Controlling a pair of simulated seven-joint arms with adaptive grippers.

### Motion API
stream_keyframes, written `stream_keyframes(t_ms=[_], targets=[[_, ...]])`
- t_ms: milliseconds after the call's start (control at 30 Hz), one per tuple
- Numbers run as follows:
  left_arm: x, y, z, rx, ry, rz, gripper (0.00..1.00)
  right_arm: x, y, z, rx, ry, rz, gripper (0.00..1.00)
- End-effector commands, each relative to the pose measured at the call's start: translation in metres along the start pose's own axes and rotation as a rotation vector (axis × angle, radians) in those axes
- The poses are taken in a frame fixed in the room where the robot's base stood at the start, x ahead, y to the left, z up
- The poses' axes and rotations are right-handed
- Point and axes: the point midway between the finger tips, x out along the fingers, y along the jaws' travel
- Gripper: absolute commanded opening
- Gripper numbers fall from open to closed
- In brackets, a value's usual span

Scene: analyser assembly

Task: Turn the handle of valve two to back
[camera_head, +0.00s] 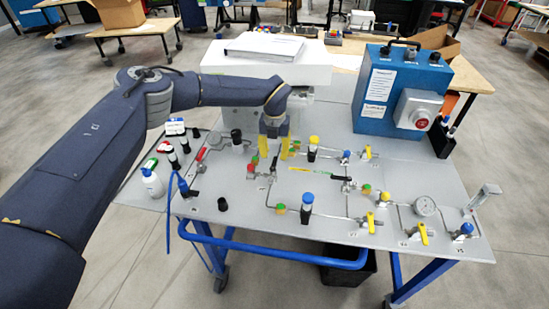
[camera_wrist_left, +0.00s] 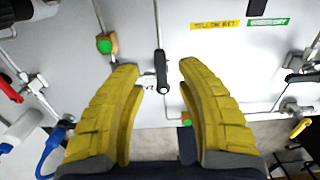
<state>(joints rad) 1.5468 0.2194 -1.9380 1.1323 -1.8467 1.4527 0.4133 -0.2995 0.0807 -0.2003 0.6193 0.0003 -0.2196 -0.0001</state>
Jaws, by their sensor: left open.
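My left gripper (camera_head: 274,155) reaches down over the grey panel table, its two yellow fingers spread apart. In the left wrist view the open fingers (camera_wrist_left: 157,69) stand on either side of a small valve with a black lever handle (camera_wrist_left: 161,66). The handle points up and down in that picture, and clear gaps show between it and both fingers. In the head view the fingers partly hide that spot. My right gripper is not in view.
Thin pipes, yellow-handled valves (camera_head: 370,222) and a gauge (camera_head: 425,206) fill the panel's right side. A blue box with a red button (camera_head: 402,90) stands at the back right. Blue-capped (camera_head: 307,204) and yellow-capped (camera_head: 313,147) posts rise near the gripper. A white bottle (camera_head: 152,183) is at left.

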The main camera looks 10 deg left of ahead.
Motion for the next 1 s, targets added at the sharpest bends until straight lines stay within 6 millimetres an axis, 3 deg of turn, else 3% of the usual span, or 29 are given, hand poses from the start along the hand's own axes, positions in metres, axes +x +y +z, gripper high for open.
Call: stream_keyframes(t_ms=[200,500,1000], targets=[[-0.041,0.0,0.001,0.0,-0.002,0.0,0.36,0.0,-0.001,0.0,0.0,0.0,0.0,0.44],[-0.078,0.0,0.0,0.0,0.0,0.0,0.36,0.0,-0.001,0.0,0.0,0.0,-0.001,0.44],[-0.089,0.0,0.0,-0.001,0.002,0.0,0.36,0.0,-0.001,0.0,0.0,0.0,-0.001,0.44]])
